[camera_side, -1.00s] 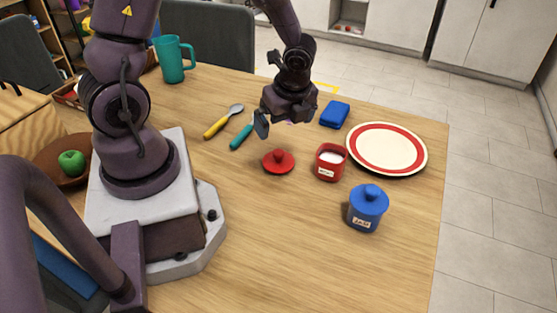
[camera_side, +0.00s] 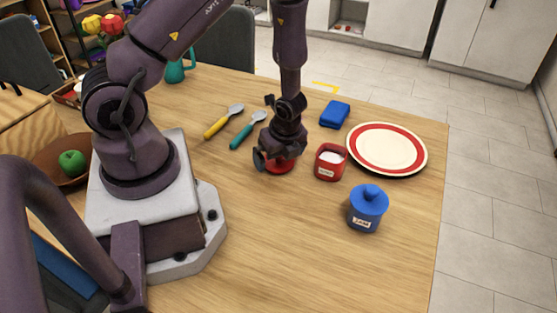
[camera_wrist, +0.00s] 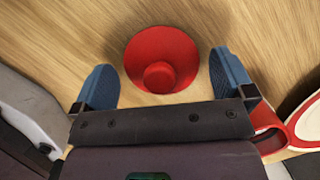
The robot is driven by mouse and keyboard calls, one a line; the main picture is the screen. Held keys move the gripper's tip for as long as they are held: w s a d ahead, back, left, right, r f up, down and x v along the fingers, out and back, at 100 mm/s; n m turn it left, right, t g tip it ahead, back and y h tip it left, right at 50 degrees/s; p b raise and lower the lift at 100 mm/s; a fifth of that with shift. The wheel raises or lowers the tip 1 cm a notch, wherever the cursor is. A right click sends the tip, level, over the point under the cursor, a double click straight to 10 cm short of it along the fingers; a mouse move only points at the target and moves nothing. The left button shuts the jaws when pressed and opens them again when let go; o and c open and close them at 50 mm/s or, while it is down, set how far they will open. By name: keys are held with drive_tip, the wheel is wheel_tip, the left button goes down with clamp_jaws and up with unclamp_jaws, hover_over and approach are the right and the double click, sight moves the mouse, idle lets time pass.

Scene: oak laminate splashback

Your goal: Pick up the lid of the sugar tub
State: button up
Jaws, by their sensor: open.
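The red lid (camera_wrist: 160,52) with a round knob lies on the table. In the side view the red lid (camera_side: 280,167) is mostly hidden behind my gripper (camera_side: 277,160). In the wrist view my gripper (camera_wrist: 162,85) is open, its two blue fingers on either side of the lid with gaps between. The fingers do not appear to touch it. The red sugar tub (camera_side: 330,164) stands uncovered just right of my gripper, with white contents and a label too small to read. Part of a red tub (camera_wrist: 266,125) shows at the right of the wrist view.
A blue lidded jam pot (camera_side: 367,212) stands at front right. A red-rimmed plate (camera_side: 387,172) lies right of the tub, and a blue box (camera_side: 335,114) behind. The front middle table is clear.

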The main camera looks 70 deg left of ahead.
drive_tip(key=shift+f, duration=0.25)
drive_tip(key=c, duration=0.8)
drive_tip(key=shift+r, duration=0.15)
